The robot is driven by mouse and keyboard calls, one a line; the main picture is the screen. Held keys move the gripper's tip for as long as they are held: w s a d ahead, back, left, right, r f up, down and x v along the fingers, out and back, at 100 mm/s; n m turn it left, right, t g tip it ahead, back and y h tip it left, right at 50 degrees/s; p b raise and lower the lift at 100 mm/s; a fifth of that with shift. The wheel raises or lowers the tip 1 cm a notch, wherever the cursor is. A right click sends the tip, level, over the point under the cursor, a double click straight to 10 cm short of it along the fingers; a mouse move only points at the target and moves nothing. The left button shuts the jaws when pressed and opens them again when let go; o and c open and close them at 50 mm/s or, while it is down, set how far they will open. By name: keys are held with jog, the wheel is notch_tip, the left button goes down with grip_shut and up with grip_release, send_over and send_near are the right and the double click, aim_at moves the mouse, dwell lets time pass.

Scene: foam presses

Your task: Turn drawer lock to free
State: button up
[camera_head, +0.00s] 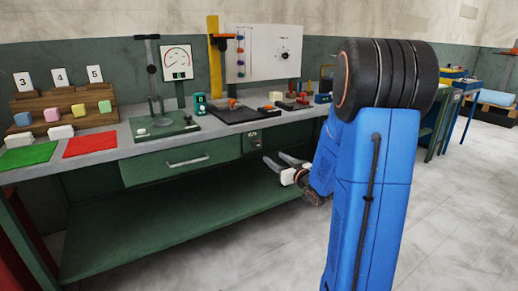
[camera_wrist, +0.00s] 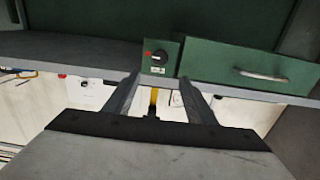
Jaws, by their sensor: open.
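The drawer lock is a dark round knob on a small green panel (camera_head: 252,139), just right of the green drawer (camera_head: 165,171) under the bench top. In the wrist view, which looks turned over, the knob (camera_wrist: 160,57) has a red mark on its left and a pale label below it. The drawer front (camera_wrist: 240,75) is to its right there and looks shut. My gripper (camera_head: 277,157) is open and empty, in front of and a little below the lock panel. In the wrist view, the fingertips (camera_wrist: 158,79) frame the panel, apart from the knob. The knob's exact angle is too small to tell.
The bench top (camera_head: 220,125) above holds a green-based press (camera_head: 162,127), a dark tray (camera_head: 240,113) and small parts. A green lower shelf (camera_head: 180,225) lies below the drawer.

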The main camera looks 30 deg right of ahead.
aim_at(256, 145)
jog(key=w, duration=1.4)
jog(key=shift+a, duration=0.25)
jog(key=c, duration=1)
